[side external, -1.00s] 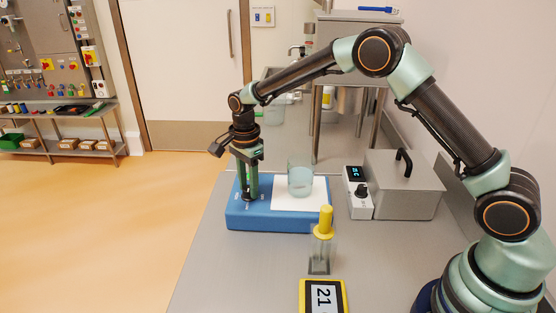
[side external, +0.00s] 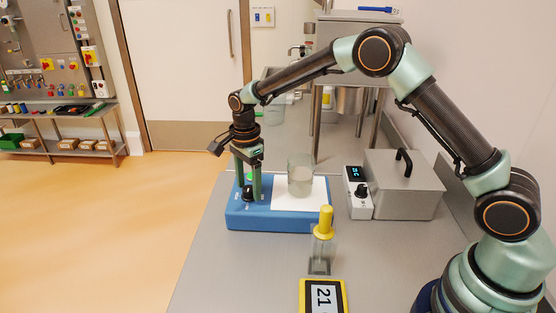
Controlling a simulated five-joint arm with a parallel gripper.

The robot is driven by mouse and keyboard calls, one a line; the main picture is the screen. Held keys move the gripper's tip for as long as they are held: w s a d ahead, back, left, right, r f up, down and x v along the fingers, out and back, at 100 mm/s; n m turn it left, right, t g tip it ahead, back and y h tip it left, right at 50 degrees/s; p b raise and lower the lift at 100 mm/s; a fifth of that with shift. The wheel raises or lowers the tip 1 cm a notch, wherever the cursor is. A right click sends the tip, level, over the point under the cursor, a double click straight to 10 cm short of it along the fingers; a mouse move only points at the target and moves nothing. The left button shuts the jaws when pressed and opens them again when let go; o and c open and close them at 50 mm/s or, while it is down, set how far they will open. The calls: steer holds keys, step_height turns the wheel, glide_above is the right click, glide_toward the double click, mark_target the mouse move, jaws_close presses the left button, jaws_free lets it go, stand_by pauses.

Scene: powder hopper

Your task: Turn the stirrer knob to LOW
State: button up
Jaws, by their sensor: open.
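The blue stirrer (side external: 285,223) sits on the metal bench with a white top plate. Its dark knob (side external: 247,193) is at the left of the top, with small white marks around it too small to read. My gripper (side external: 248,190) points down over the knob, its two fingers apart on either side of it. I cannot tell whether a finger touches the knob or where its pointer stands. A green spot (side external: 250,177) shows between the fingers. A glass beaker (side external: 300,178) with greyish contents stands on the white plate.
Right of the stirrer are a white controller (side external: 357,203) with a display and a grey lidded box (side external: 408,196). The bench's front left is clear.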

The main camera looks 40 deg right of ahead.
mark_target(249, 188)
step_height(249, 188, up, 12)
stand_by(0.5)
steer(key=shift+r, duration=0.15)
steer(key=s+d+r+n+t, duration=0.3)
steer(key=s+d+r+n, duration=0.3)
steer(key=s+r+n, duration=0.4)
steer(key=s+d+f+n+t, duration=0.1)
steer(key=s+f+n, duration=0.1)
steer(key=s+n, duration=0.2)
steer(key=s+d+f+n+t, duration=0.1)
steer(key=s+n, duration=0.3)
steer(key=s, duration=0.4)
steer(key=shift+s+d+f+t, duration=0.2)
steer(key=shift+d+f+t, duration=0.15)
steer(key=shift+f, duration=0.35)
